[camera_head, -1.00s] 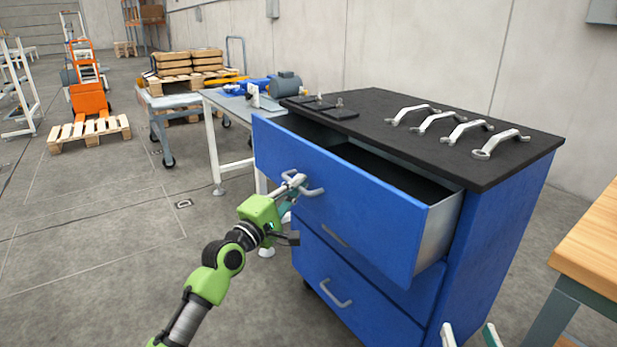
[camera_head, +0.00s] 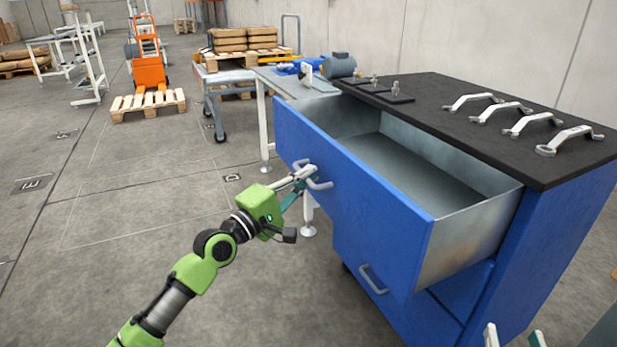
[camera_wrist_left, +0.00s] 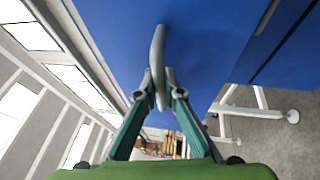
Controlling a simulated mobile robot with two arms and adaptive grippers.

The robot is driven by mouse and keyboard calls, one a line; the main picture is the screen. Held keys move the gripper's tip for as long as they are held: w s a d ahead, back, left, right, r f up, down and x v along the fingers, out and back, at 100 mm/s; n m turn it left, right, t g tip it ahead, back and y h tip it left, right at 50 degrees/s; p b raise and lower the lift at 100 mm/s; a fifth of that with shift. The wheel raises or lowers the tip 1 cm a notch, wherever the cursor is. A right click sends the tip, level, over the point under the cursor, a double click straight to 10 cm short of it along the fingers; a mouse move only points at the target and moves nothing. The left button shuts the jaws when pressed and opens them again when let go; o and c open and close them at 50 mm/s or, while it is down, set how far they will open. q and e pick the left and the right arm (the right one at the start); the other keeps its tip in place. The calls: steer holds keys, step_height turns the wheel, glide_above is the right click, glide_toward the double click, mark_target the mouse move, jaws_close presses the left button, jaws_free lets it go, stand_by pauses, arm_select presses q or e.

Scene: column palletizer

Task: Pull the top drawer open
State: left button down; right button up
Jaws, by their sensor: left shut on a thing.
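The blue cabinet's top drawer (camera_head: 365,205) is pulled well out, and its grey metal inside looks empty. My left gripper (camera_head: 306,176) is shut on the drawer's grey handle (camera_head: 320,184). In the left wrist view my gripper's fingers (camera_wrist_left: 161,92) close on the handle (camera_wrist_left: 158,62) against the blue drawer front. My right gripper (camera_head: 513,338) shows only as two fingertips at the bottom edge, apart from each other with nothing seen between them.
A lower drawer handle (camera_head: 372,279) sits below. A worktable (camera_head: 284,85) and loaded cart (camera_head: 225,77) stand behind. The floor left of my left arm is clear.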

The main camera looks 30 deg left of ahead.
arm_select(q)
steer(key=c, duration=2.4)
jaws_free()
steer(key=v, duration=1.2)
